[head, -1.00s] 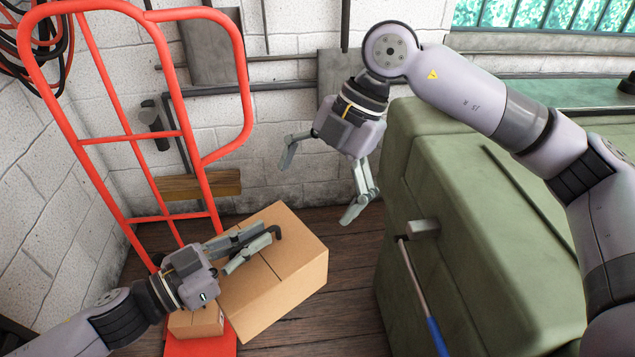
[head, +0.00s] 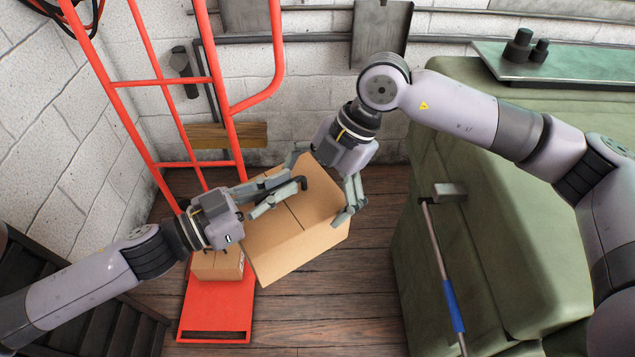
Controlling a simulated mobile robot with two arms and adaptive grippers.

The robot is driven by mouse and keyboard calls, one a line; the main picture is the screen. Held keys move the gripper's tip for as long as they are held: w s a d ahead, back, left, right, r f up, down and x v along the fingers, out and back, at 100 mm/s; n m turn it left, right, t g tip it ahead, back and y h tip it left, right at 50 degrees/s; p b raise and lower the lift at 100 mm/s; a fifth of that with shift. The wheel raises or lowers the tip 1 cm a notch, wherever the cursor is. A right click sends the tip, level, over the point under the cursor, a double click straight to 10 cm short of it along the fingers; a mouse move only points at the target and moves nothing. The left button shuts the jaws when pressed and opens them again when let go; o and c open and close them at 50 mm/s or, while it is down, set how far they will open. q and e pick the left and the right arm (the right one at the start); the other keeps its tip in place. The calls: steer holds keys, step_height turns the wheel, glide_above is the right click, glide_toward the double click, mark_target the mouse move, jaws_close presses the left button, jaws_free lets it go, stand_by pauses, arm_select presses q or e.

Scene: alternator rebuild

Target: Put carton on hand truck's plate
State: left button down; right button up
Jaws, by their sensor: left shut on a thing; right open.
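The large brown carton (head: 290,235) is in the head view, set at an angle, right of the hand truck's red plate (head: 215,312). It partly overlaps the plate's edge in the picture; its underside is hidden. My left gripper (head: 285,190) lies over the carton's top, its fingers closed around a dark hooked piece (head: 303,182). Whether this piece belongs to the carton is unclear. My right gripper (head: 322,187) is open, one finger on each side of the carton's upper right corner; contact is unclear. The red hand truck (head: 203,80) stands upright against the wall.
A smaller carton (head: 217,264) stands on the rear of the plate, beside the large one. A green covered bulk (head: 510,230), with a blue-banded rod (head: 448,290) by it, fills the right. Wooden floor (head: 340,305) is clear in front.

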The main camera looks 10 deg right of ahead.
arm_select(q)
steer(key=shift+r, duration=0.25)
arm_select(e)
steer(key=shift+c, duration=0.5)
